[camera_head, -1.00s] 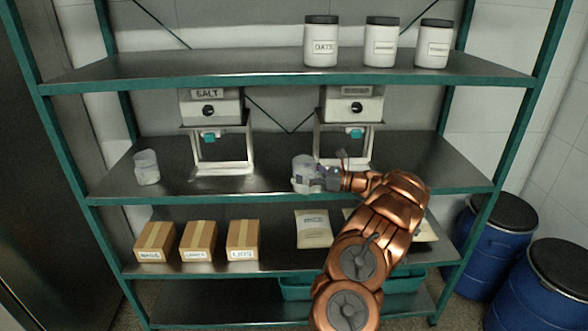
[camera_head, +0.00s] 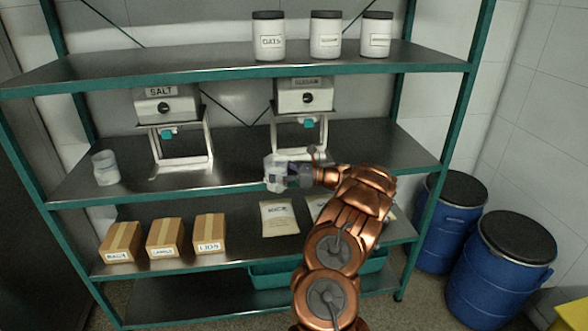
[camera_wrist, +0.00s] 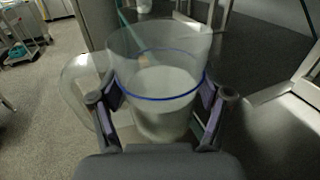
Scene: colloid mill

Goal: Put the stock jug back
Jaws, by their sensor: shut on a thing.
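My gripper (camera_wrist: 163,112) is shut around a clear jug (camera_wrist: 158,50) with a blue line, a handle on its left and white contents in its lower part. The jug looks upright. In the head view the held jug (camera_head: 277,172) is at the front edge of the middle shelf (camera_head: 230,180), in front of the right dispenser; I cannot tell whether it touches the shelf. A second clear jug (camera_head: 105,168) with whitish contents stands at the left end of that shelf.
The salt dispenser (camera_head: 165,105) and another dispenser (camera_head: 303,97) stand on the middle shelf. Cartons (camera_head: 165,238) and a rice bag (camera_head: 278,217) lie below. Labelled jars (camera_head: 326,36) stand above. Blue barrels (camera_head: 500,268) stand at right. Shelf room is free between the left jug and salt stand.

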